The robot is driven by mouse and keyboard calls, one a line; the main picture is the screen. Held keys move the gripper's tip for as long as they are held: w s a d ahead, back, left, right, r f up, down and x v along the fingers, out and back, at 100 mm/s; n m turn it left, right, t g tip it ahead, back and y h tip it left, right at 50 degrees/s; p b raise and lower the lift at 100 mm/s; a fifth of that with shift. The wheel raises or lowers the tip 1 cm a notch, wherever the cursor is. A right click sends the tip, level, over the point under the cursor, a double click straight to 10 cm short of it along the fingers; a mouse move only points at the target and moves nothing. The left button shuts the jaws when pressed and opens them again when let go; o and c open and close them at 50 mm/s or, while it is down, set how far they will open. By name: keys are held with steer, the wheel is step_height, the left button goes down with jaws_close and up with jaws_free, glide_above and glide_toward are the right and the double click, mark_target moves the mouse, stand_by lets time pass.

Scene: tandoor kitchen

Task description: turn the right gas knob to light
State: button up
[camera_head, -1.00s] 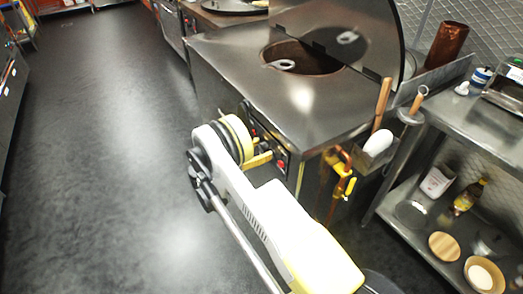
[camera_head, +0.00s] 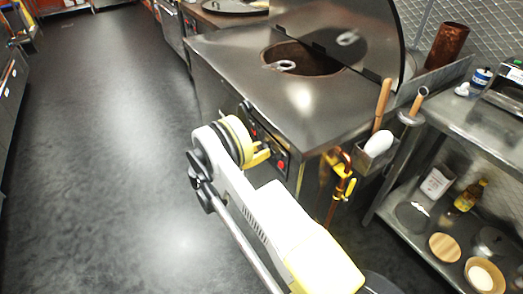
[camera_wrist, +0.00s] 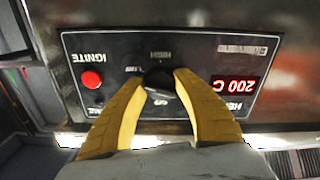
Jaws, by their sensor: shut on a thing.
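A dark round gas knob (camera_wrist: 158,79) sits on a black control panel (camera_wrist: 110,44) on the front of the steel tandoor (camera_head: 320,131). The panel appears upside down in the wrist view, with HIGH and LOW marks near the knob. My gripper (camera_wrist: 161,77) has its two yellow fingers shut on the knob, one on each side. In the head view my gripper (camera_head: 262,156) is at the tandoor's front, and the knob is hidden behind my arm and fingers.
A red IGNITE button (camera_wrist: 92,80) and a red 200 C display (camera_wrist: 233,88) flank the knob. A copper pipe with yellow valve handles (camera_head: 341,182) stands right of my arm. A steel shelf (camera_head: 467,118) stands at right. The floor at left is clear.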

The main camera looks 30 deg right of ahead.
steer(key=n, duration=0.4)
steer(key=shift+s, duration=0.1)
steer(key=n, duration=0.5)
steer(key=shift+d+n, duration=0.1)
steer(key=shift+n, duration=0.2)
stand_by(0.4)
steer(key=o, duration=1.2)
steer(key=a, duration=1.2)
steer(key=shift+s, duration=0.2)
